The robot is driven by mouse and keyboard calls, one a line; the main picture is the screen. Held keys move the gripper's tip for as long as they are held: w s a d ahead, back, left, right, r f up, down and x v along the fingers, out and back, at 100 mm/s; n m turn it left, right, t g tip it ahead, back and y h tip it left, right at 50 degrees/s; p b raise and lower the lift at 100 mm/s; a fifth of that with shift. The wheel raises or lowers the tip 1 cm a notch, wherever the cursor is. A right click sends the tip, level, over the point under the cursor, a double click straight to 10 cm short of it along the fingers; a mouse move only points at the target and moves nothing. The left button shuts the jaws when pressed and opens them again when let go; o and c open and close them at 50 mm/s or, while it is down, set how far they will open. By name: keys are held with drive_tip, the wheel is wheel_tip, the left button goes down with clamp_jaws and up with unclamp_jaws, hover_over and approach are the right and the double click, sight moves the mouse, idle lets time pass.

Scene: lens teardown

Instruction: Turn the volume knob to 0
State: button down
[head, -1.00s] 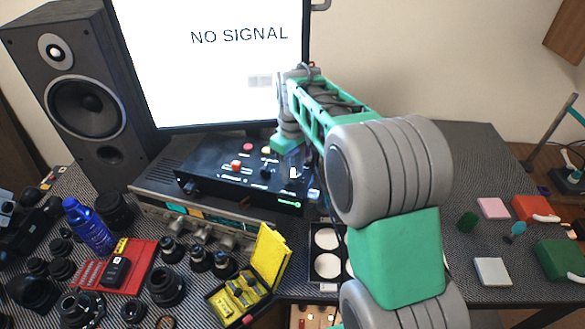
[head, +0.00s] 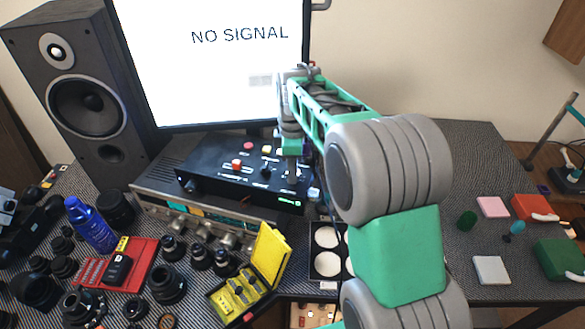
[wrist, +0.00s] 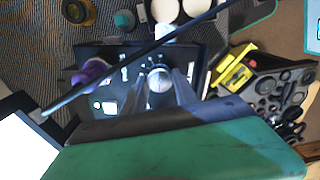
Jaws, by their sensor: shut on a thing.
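A black control box (head: 215,178) sits on top of a silver amplifier below the monitor. It carries a red button (head: 237,165), small knobs or levers and a few lit marks. My gripper (head: 292,180) reaches down over the box's right part. In the wrist view, its two grey fingers stand on either side of a round silver knob (wrist: 160,79) and are shut on it. White marks lie around that knob, too small to read. In the head view, my gripper hides the knob, so its setting cannot be told.
The monitor (head: 215,70) reads "NO SIGNAL" close behind my arm. A speaker (head: 75,100) stands at left. The amplifier (head: 160,205) bears the box. A dark cable crosses the wrist view.

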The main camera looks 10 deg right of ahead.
drive_tip(key=shift+r, duration=0.1)
idle(0.4)
drive_tip(key=c, duration=1)
unclamp_jaws()
drive_tip(key=shift+o, duration=0.2)
wheel_tip(320, 180, up, 7)
drive_tip(key=shift+r+b, duration=0.1)
drive_tip(key=shift+b, duration=0.35)
drive_tip(key=shift+r, duration=0.25)
